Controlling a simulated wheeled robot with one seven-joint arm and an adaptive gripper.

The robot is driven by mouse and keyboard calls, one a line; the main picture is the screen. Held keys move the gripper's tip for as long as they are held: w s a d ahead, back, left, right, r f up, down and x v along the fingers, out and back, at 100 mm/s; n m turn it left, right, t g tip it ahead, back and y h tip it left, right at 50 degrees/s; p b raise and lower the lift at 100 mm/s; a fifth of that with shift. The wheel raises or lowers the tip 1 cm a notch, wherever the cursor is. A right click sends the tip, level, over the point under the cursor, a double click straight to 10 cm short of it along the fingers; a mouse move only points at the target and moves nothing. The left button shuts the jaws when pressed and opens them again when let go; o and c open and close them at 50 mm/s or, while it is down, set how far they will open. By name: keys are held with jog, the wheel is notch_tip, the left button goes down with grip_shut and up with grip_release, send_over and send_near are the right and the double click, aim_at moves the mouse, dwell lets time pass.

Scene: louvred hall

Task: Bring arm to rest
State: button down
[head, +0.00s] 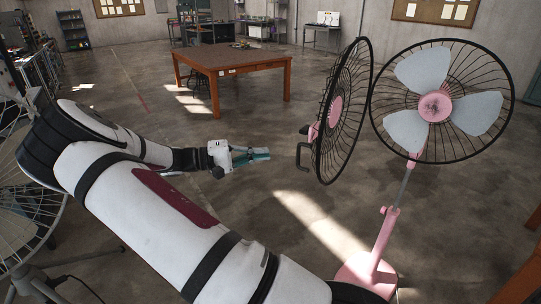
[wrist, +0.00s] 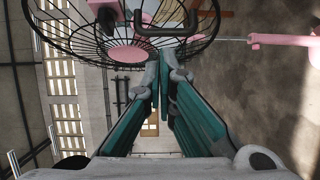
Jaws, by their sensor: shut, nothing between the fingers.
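My arm (head: 150,205) reaches across the head view from the lower middle, bends at the left and points back to the right. My gripper (head: 268,154) is shut and empty, held in the air in front of the pink fans. In the wrist view my gripper (wrist: 158,85) shows two teal fingers with their grey tips close together and nothing between them.
A pink fan (head: 435,107) stands at the right on a pink base (head: 366,274). Another black fan cage (head: 343,110) is close to my gripper's right. A wire fan (head: 30,200) is at the left. A wooden table (head: 235,62) stands behind. Open floor lies between.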

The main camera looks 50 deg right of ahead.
jog(key=v, duration=0.3)
jog(key=b+v, duration=0.1)
jog(key=v, duration=0.1)
jog(key=shift+s+a, duration=0.15)
jog(key=shift+a, duration=0.4)
jog(key=s+a+r+n+t+y, duration=0.2)
jog(key=s+a+r+t+y, duration=0.1)
jog(key=s+a+t+y, duration=0.1)
jog(key=s+a+r+n+t+y, duration=0.3)
jog(key=s+a+r+t+y, duration=0.1)
jog(key=s+a, duration=0.5)
jog(key=s+a+r+n+t+y, duration=0.2)
jog(key=s+a+r+t+y, duration=0.2)
jog(key=s+a+t+y, duration=0.2)
jog(key=a+t, duration=0.2)
jog(key=a, duration=0.2)
jog(key=shift+s+a+r, duration=0.2)
jog(key=shift+a, duration=0.05)
jog(key=shift+w, duration=0.1)
